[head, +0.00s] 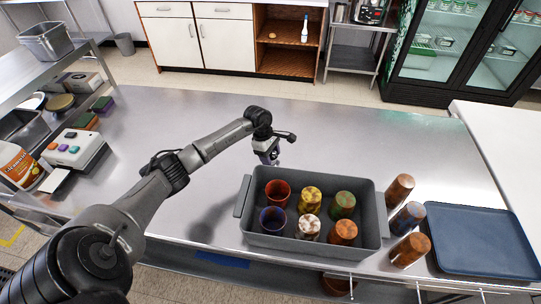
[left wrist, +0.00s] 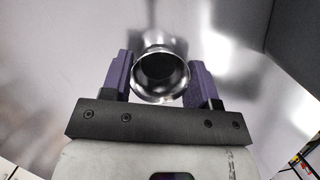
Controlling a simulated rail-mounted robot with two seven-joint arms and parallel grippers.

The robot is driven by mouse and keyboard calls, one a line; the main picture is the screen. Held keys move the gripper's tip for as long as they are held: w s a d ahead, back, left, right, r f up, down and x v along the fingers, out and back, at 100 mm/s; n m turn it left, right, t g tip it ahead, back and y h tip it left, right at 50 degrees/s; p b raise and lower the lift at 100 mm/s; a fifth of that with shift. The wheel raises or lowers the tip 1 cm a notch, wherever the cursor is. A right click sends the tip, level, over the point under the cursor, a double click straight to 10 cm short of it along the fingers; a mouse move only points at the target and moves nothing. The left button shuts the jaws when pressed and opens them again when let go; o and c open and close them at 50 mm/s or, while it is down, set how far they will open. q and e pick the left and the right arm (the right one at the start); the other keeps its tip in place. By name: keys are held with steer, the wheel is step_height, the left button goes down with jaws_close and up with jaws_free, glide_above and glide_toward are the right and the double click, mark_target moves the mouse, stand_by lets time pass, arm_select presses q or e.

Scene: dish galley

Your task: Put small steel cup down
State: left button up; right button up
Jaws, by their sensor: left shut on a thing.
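The small steel cup (left wrist: 160,98) shows in the left wrist view as a shiny round rim with a dark inside. It sits between the two purple fingers of my left gripper (left wrist: 160,80), which is shut on it. In the head view my left gripper (head: 268,157) is low over the steel counter (head: 215,107), just behind the grey tub. The cup is too small and too covered to make out clearly there. I cannot tell whether its base touches the counter. My right gripper is not in view.
A grey tub (head: 312,246) holds several coloured cups. Brown and blue cups (head: 408,217) stand right of it, beside a blue tray (head: 482,241). A white box with coloured buttons (head: 73,150) and a labelled container (head: 18,165) are at left. The counter's middle is clear.

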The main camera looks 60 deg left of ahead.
arm_select(q)
steer(key=shift+f, duration=0.2)
steer(key=shift+f+b, duration=0.1)
steer(key=shift+b, duration=0.2)
steer(key=o, duration=1)
steer(key=shift+c, duration=0.2)
steer(key=v, duration=1.1)
steer(key=shift+o, duration=0.5)
steer(key=shift+v, duration=0.75)
